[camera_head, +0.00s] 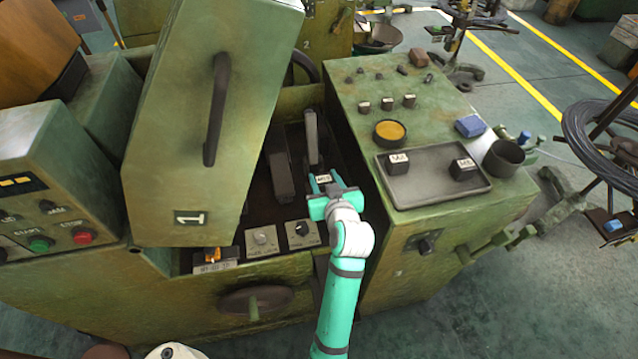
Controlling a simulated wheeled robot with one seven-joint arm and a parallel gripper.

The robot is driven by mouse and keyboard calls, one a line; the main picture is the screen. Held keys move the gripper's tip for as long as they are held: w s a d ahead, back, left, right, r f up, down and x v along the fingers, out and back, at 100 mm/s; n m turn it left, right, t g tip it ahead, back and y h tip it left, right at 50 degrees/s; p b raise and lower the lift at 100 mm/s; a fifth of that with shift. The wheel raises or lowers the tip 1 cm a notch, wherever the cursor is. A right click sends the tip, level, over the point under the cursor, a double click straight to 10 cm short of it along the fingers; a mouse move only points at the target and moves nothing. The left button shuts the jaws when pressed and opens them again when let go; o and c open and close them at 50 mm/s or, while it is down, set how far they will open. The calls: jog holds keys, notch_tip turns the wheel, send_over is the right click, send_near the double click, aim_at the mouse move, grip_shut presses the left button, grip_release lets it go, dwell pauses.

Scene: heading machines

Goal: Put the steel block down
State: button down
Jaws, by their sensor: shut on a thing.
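My gripper (325,190) is teal and reaches into the open bay of the green machine (385,275). It is shut on a small steel block (323,179) with a white label, of which only a part shows past the fingers. The lettering is too small to read surely. I cannot tell whether the block touches the bay floor or hangs above it. A grey tray (432,191) on the machine's right top holds two dark labelled blocks, a left one (398,165) and a right one (462,170).
The raised cover (200,125) marked 1 stands left of my gripper. Dark upright bars (282,175) stand in the bay. An orange-filled dish (389,132), a blue block (470,126) and a dark cup (503,158) surround the tray.

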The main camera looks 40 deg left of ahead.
jog(key=w+a+f, duration=0.1)
jog(key=f, duration=0.1)
jog(key=w+a+f, duration=0.1)
jog(key=a+f, duration=0.1)
jog(key=w+a+f, duration=0.1)
jog(key=w+f, duration=0.1)
jog(key=shift+a+f, duration=0.2)
jog(key=shift+a, duration=0.1)
jog(key=shift+f, duration=1.45)
jog(key=shift+f, duration=0.1)
jog(key=c, duration=1.1)
grip_release()
jog(key=shift+s+f, duration=0.1)
jog(key=shift+r, duration=0.2)
jog(key=v, duration=1.2)
jog(key=shift+d, duration=0.15)
